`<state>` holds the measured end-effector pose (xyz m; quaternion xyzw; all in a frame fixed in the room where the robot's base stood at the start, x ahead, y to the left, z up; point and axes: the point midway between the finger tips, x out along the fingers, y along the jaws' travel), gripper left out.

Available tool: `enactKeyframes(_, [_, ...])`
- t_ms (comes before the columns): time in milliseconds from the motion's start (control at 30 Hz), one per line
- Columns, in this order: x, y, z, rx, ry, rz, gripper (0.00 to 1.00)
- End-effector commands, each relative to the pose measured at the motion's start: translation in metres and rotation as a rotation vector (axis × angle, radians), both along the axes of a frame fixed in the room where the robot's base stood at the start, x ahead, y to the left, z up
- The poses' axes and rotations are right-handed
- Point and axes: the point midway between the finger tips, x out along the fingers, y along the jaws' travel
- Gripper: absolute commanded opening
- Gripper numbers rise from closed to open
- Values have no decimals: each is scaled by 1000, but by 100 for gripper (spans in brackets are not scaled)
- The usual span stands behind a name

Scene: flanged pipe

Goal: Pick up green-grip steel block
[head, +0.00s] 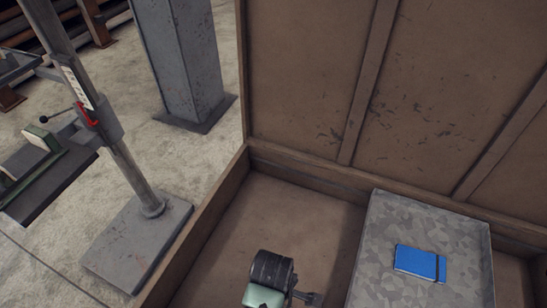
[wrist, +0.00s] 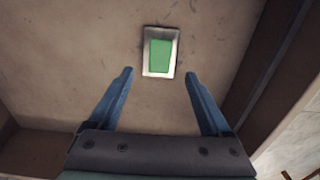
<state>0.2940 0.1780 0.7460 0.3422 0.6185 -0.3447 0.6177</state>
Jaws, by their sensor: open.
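The green-grip steel block (wrist: 146,66) shows in the wrist view as a small silver rectangle with a green patch on top. It lies on a flat brown surface, just beyond my fingertips and roughly centred between them. My gripper (wrist: 159,74) is open, with its two blue fingers apart on either side of the block's near end and nothing between them. I cannot tell the exact height gap. In the head view I do not make out the block; part of my arm shows at the bottom edge.
A brown wooden crate (head: 195,240) with high back panels surrounds the area. A grey mottled box (head: 375,270) stands in it at the right, with a blue notebook (head: 420,263) on top. A drill-press-like stand (head: 135,185) and a steel column (head: 180,60) are outside, left.

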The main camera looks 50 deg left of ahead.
Motion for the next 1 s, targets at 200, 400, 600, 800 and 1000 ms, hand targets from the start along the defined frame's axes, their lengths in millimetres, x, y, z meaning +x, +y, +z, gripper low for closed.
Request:
enactKeyframes(200, [1,0,-22,1,-1,-2,82])
enactKeyframes(400, [0,-1,-46,-1,1,-1,82])
enactKeyframes(600, [0,-1,-71,2,-1,-3,82])
enactKeyframes(800, [0,-1,-73,3,-3,-3,82])
enactKeyframes(1000, [0,-1,-73,3,-3,-3,61])
